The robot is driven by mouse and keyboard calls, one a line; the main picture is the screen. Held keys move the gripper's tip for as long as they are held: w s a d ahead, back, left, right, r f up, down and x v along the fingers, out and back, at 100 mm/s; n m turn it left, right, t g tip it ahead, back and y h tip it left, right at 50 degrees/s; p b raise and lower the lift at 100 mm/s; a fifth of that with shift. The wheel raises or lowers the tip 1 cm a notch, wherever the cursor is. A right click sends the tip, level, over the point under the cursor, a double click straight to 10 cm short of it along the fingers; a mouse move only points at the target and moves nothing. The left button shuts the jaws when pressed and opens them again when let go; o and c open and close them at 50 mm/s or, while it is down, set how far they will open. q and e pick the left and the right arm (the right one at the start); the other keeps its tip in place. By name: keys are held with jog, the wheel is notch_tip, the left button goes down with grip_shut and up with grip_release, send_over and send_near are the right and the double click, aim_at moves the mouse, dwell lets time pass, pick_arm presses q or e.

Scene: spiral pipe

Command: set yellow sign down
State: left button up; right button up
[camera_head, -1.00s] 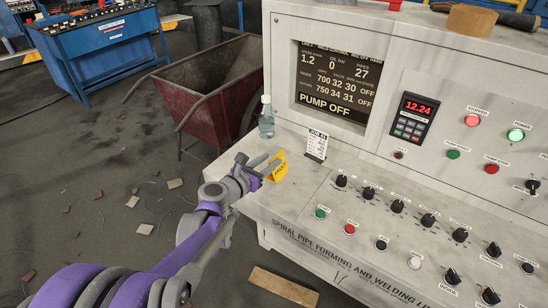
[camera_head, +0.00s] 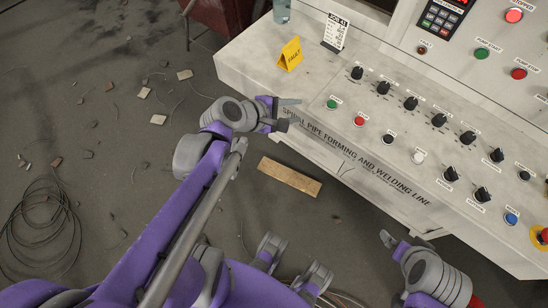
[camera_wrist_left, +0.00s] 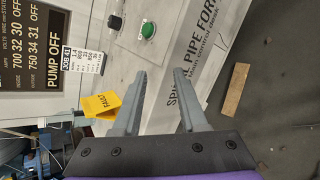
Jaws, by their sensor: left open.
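The yellow sign (camera_head: 290,54), a folded tent marked FAULT, stands upright on the pale console desk (camera_head: 245,62) near its left end, beside the white job card (camera_head: 335,32). My left gripper (camera_head: 289,113) is open and apart from the sign, nearer me at the desk's front edge. In the left wrist view the sign (camera_wrist_left: 100,104) shows to the left of the open fingers (camera_wrist_left: 162,78), with nothing between them. My right gripper (camera_head: 402,243) is at the lower right, in front of the console; its finger gap is not clear.
Knobs and buttons (camera_head: 411,103) cover the desk to the right of the sign. A clear bottle (camera_head: 282,11) stands behind it. A wooden plank (camera_head: 290,177), a cable coil (camera_head: 40,225) and scattered debris lie on the floor.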

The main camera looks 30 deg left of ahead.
pick_arm(q)
jog(key=s+d+f+m+g+y, duration=0.1)
jog(key=s+f+m+g+y, duration=0.1)
jog(key=s+m, duration=0.4)
jog(key=s+d+f+m+g+y, duration=0.1)
jog(key=s+m, duration=0.6)
jog(key=m, duration=0.7)
notch_tip(320, 180, down, 3)
jog(key=shift+s+d+f+m+g+y, duration=0.15)
jog(key=shift+d+m+g+y, duration=0.35)
jog(key=shift+g, duration=0.7)
jog(key=shift+d, duration=0.1)
notch_tip(320, 180, up, 6)
jog(key=w+p, duration=0.1)
jog(key=p, duration=0.4)
jog(key=shift+r+p, duration=0.25)
jog(key=shift+p, duration=0.1)
